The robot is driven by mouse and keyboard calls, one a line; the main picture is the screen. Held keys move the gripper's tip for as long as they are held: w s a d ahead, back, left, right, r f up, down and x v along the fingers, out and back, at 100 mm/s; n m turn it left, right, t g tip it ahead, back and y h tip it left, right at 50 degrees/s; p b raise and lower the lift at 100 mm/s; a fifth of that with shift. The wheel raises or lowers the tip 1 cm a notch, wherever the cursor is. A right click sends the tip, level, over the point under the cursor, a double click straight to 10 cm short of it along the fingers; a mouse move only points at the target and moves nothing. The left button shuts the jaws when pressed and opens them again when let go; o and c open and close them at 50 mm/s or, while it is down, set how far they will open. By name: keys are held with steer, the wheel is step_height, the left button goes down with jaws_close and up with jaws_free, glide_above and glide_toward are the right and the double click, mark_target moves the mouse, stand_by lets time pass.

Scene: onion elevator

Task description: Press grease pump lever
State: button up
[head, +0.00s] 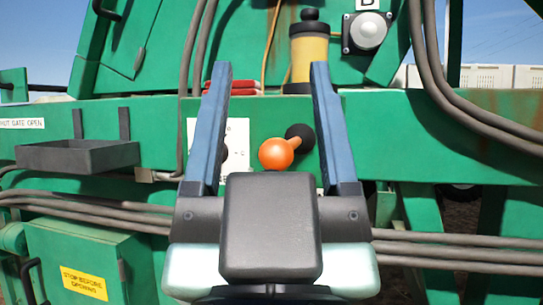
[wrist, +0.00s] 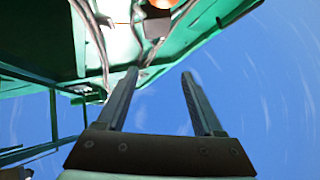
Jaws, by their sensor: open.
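My gripper (head: 271,68) is open and empty, its two blue fingers spread and pointing toward the green machine. Between the fingers in the head view is an orange ball knob (head: 276,153) on a short arm beside a black round part (head: 301,137). A yellow cylinder (head: 309,52) with a black top and base stands on the ledge above, near the right fingertip; I cannot tell which part is the pump lever. The wrist view shows the open gripper (wrist: 160,73) against sky, with an orange piece (wrist: 163,3) at the top edge. No contact shows.
A white plate (head: 237,148) is partly hidden by the left finger. Red items (head: 245,86) lie on the ledge. Dark hoses (head: 425,60) hang at right. A grey tray (head: 78,155) sticks out at left, above a green box (head: 85,255).

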stand_by(0.3)
steer(key=shift+w+r+p, duration=0.1)
steer(key=shift+r+p, duration=0.05)
steer(key=shift+p, duration=0.15)
steer(key=c, duration=0.4)
steer(key=shift+w+a+r+p, duration=0.1)
steer(key=shift+w+r+p, duration=0.1)
steer(key=shift+p, duration=0.35)
steer(key=shift+c, duration=1.3)
steer(key=w+g+p, duration=0.1)
steer(key=p, duration=0.2)
steer(key=w+a+r+g+p, duration=0.1)
steer(key=p, duration=0.2)
steer(key=w+r+g+p, duration=0.1)
steer(key=p, duration=0.3)
steer(key=shift+w+a, duration=0.35)
steer(key=shift+w, duration=0.05)
jaws_close()
steer(key=s+a+r+g+h+p, duration=0.1)
steer(key=g+p, duration=0.5)
steer(key=p, duration=1.2)
steer(key=s+a+r+m+g+h+p, duration=0.1)
steer(key=s+r+g+h+p, duration=0.2)
steer(key=p, duration=1.6)
steer(key=s+g, duration=0.2)
steer(key=g, duration=0.1)
steer(key=shift+r+p, duration=0.15)
steer(key=shift+p, duration=0.15)
steer(key=shift+s, duration=0.1)
